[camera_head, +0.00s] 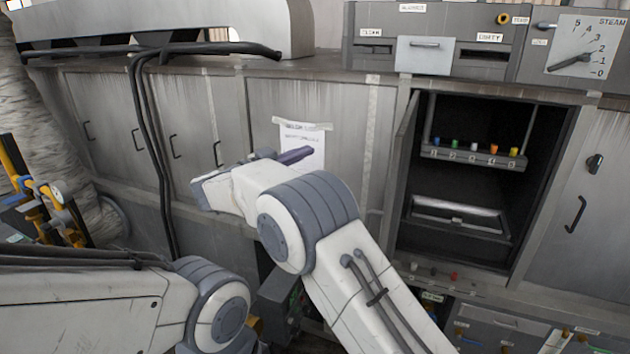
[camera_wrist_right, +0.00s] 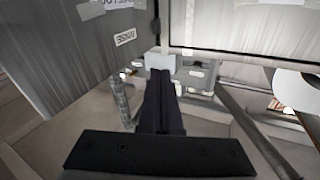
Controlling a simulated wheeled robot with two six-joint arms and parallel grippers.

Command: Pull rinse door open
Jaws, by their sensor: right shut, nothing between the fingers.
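A grey metal panel with a label reading RINSE (camera_wrist_right: 125,37) fills the upper left of the right wrist view. I cannot tell whether this panel is shut or ajar. That label does not show in the head view. My right gripper (camera_wrist_right: 160,74) is shut and empty, its dark fingers close together and pointing away from the camera. In the head view its dark finger part (camera_head: 296,155) shows behind my bent forearm, in front of a paper sheet on the cabinet. A small light block (camera_wrist_right: 160,61) is at the fingertips; contact is unclear. My left gripper is not visible.
An open dark compartment (camera_head: 400,250) stands at right, with a shelf (camera_head: 470,158) of coloured pegs and a tray (camera_head: 458,210). Closed cabinet doors with dark handles (camera_head: 218,153) line the left. Black cables (camera_head: 140,110) hang in front of them. A gauge (camera_head: 585,50) is at upper right.

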